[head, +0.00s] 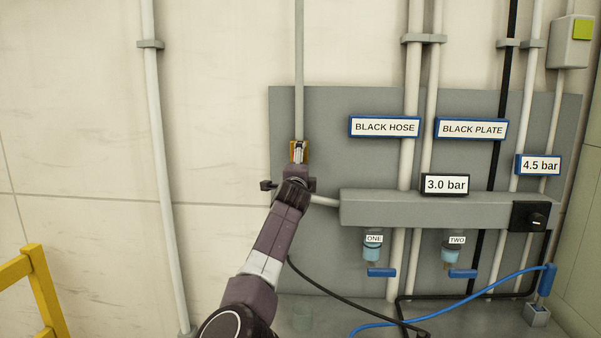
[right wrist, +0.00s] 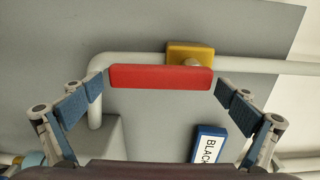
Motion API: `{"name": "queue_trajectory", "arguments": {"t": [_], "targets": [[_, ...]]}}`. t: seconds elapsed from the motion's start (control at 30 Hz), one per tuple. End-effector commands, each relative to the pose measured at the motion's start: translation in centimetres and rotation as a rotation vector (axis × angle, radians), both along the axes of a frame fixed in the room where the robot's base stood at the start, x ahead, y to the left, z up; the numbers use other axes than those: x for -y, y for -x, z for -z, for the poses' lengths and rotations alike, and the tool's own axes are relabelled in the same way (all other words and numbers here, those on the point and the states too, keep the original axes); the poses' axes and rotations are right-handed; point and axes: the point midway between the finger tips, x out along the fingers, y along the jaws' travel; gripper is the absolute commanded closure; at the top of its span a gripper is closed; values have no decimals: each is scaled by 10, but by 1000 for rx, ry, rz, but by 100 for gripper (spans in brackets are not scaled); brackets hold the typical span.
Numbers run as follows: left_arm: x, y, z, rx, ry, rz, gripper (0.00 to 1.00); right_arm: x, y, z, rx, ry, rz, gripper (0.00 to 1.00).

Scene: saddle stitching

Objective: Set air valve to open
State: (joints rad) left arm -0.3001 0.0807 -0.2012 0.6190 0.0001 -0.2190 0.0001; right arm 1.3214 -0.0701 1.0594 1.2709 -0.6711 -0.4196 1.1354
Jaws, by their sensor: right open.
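The air valve has a yellow body (head: 305,152) on a vertical grey pipe in the head view. The body (right wrist: 202,53) also shows in the right wrist view, with a long red handle (right wrist: 160,76) in front of it. The handle lies roughly parallel to the pipe. My right gripper (head: 290,184) is at the valve and hides the handle in the head view. In the right wrist view the right gripper (right wrist: 160,89) is open, with its blue-padded fingers beyond the two ends of the handle. Contact cannot be told. My left gripper is not in view.
A grey manifold (head: 390,209) with a black knob (head: 531,216) and a 3.0 bar sign (head: 445,184) is to the right. Labels (head: 384,127) hang above. A black hose (head: 330,293) and blue hose (head: 450,307) run below. A yellow rail (head: 42,288) stands left.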

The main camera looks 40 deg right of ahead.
Motion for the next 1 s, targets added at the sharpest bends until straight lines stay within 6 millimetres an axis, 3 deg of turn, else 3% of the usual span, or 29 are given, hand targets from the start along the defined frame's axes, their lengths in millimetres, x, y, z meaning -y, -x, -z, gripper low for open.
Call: {"name": "queue_trajectory", "arguments": {"t": [0.27, 0.8, 1.0], "targets": [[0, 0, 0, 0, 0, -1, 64, -16, 12, 0, 0, 1, 0, 0], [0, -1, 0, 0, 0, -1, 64, -81, 68, 0, 2, -1, -1, 0], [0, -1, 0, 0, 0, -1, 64, -90, 77, 0, 0, -1, -1, 0]]}}
